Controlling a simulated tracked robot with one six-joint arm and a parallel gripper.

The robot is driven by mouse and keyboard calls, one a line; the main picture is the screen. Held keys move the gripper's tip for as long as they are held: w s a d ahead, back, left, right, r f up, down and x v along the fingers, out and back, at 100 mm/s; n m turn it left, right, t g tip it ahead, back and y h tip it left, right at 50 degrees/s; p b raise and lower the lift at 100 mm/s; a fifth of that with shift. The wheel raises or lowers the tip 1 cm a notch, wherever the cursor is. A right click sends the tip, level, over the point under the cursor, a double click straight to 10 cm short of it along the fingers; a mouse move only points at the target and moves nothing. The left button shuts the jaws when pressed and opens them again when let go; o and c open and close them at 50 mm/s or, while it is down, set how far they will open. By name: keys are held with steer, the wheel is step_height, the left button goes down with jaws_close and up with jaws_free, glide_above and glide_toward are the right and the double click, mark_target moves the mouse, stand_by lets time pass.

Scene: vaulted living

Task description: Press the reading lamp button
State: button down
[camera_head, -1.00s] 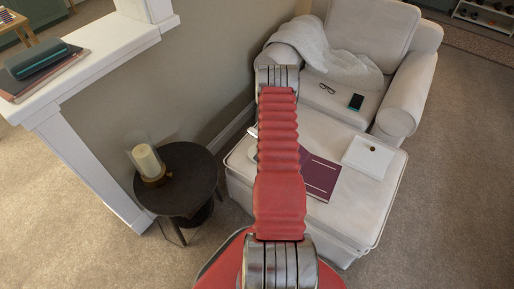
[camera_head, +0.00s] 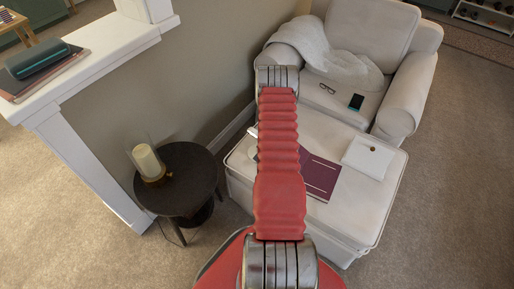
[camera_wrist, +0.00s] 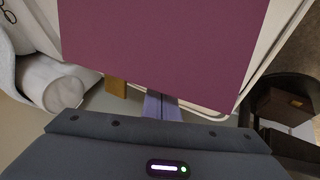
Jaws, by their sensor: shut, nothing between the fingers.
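A flat white box (camera_head: 368,157) with a small round dark spot on top (camera_head: 373,149) lies on the white ottoman (camera_head: 345,225). I cannot tell whether that spot is the lamp button, and no reading lamp shows clearly. A maroon sheet or booklet (camera_head: 320,176) lies beside the box, partly behind my red arm; a large maroon surface (camera_wrist: 165,45) fills the upper wrist view. My gripper (camera_wrist: 161,106) shows in the wrist view as two lavender fingers, shut and empty, below the maroon surface. In the head view my arm hides it. I cannot tell whether it touches anything.
A white armchair (camera_head: 398,50) with a blanket, glasses and a phone (camera_head: 356,102) stands behind the ottoman. A round dark side table (camera_head: 190,190) with a candle (camera_head: 147,162) stands left of my arm. A half wall (camera_head: 100,60) is at the left. Carpet is clear at right.

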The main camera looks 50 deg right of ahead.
steer(key=shift+f, duration=0.45)
stand_by(0.5)
steer(key=shift+r, duration=0.6)
steer(key=shift+r, duration=3)
